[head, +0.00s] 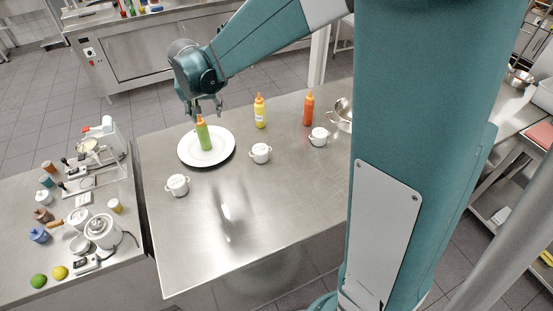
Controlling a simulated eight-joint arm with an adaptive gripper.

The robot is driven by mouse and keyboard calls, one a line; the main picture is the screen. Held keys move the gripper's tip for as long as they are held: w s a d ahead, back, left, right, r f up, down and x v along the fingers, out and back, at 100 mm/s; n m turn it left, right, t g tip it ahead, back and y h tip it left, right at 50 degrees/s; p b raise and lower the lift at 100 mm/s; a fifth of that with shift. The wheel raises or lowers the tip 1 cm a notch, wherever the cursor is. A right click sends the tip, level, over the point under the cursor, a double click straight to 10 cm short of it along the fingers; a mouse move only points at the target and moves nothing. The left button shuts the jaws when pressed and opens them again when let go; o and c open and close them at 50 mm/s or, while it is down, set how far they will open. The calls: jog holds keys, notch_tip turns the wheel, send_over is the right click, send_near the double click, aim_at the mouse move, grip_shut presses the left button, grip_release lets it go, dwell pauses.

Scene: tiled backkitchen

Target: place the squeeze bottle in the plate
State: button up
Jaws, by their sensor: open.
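A green squeeze bottle (203,136) with an orange tip stands upright on the white plate (222,154) in the head view. The plate lies at the far left part of the steel table. My gripper (206,108) is open just above the green bottle, its fingers close to the bottle's tip; I cannot tell whether they touch it. A yellow squeeze bottle (260,112) and a red-orange squeeze bottle (308,109) stand upright on the table to the right of the plate.
White lidded pots stand on the table: one at left (177,185), one in the middle (260,153), one at right (319,137). A metal bowl (342,115) is partly hidden by my column. The table's front (270,215) is clear. A cluttered counter (120,270) adjoins at left.

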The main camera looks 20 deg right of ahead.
jog(key=s+d+r+n+t, duration=0.1)
jog(key=s+d+r, duration=0.2)
jog(key=s, duration=0.6)
jog(key=s+d+r+n+y, duration=0.1)
jog(key=s+d+r, duration=0.2)
jog(key=s, duration=0.6)
jog(key=s+d+r+n+t, duration=0.1)
jog(key=s+d+r, duration=0.25)
jog(key=s, duration=0.55)
jog(key=s+f, duration=0.2)
jog(key=s, duration=0.7)
jog(key=shift+s+d+n+t, duration=0.3)
jog(key=shift+s+d, duration=0.1)
